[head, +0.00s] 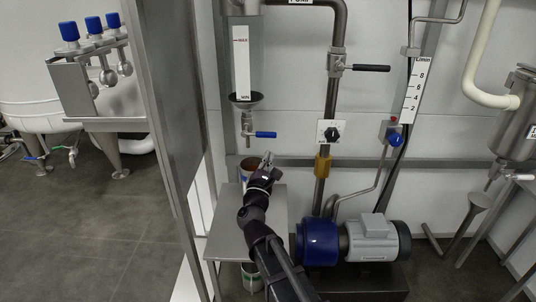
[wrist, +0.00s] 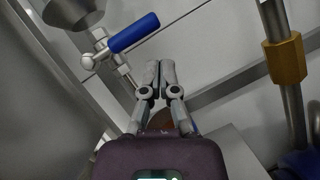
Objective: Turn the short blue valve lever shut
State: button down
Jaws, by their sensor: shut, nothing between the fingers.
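The short blue valve lever (head: 264,134) sticks out to the right from a small valve (head: 246,133) under the sight-glass tank's funnel-shaped outlet. It lies about level, across the vertical outlet pipe. The wrist view shows the blue lever (wrist: 134,33) at upper left, with the metal valve body (wrist: 98,60) at its left end. My gripper (head: 268,158) is just below the lever in the head view and does not appear to touch it. In the wrist view my gripper's fingers (wrist: 159,68) are together and empty, below and right of the lever.
A rusty-brown container (head: 249,164) stands on a steel table (head: 226,235) behind my gripper. A black-handled valve (head: 370,68) is on the pipe to the right, above a yellow fitting (head: 322,166). A blue-and-grey pump (head: 350,238) sits at lower right. A steel post (head: 165,110) rises at left.

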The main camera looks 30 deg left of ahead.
jog(key=shift+d+b+v, duration=0.2)
jog(key=shift+b+v, duration=0.25)
jog(key=shift+v, duration=0.85)
jog(key=shift+d+b+v, duration=0.2)
jog(key=shift+b+v, duration=0.25)
jog(key=shift+v, duration=0.9)
jog(key=shift+w+f, duration=0.15)
jog(key=shift+w, duration=0.15)
